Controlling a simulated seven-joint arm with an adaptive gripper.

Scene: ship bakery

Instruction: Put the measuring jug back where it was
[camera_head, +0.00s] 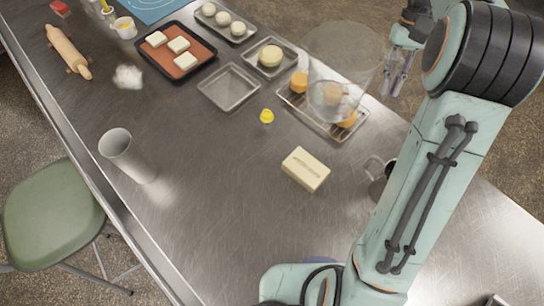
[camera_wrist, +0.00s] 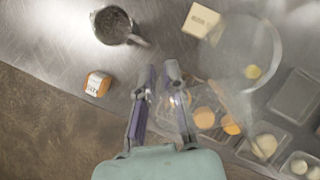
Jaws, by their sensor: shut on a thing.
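The clear measuring jug (camera_head: 345,50) is held in the air above the right side of the steel table. My gripper (camera_head: 397,72) is at its right side, shut on it, seemingly at the handle. The wrist view shows the see-through jug (camera_wrist: 240,55) to the right of my gripper (camera_wrist: 160,78). The exact grip is hard to see through the clear wall. In the head view, the jug overlaps a wire rack (camera_head: 325,122) with orange pastries; it appears to be above the rack, not resting on it.
A metal jug (camera_head: 376,188) is partly behind my arm. An orange-labelled item (camera_wrist: 97,83) shows in the wrist view. A steel cup (camera_head: 128,155) stands left.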

